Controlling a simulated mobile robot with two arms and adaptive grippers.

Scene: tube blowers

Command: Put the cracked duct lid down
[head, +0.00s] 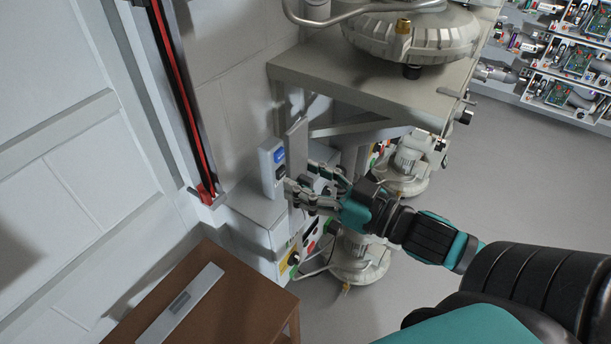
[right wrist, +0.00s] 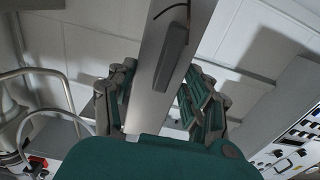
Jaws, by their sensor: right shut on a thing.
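My right gripper (head: 322,192) is shut on a long, narrow grey duct lid (head: 297,140), held upright beside the wall-side equipment. In the right wrist view, the lid (right wrist: 153,85) stands between the gripper's fingers (right wrist: 155,100), with a raised handle block facing the camera. A thin dark curved line crosses the lid near the top of that view, like a crack. A second grey lid (head: 195,285) with a small handle lies flat on a brown wooden table (head: 235,300) at lower left. My left gripper is not in view.
An open vertical duct (head: 170,90) with red cable runs along the wall. A blue-and-grey device (head: 271,165) and control box (head: 255,225) are close to the held lid. A metal stand (head: 340,85) carries a blower above. The table's right side has free room.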

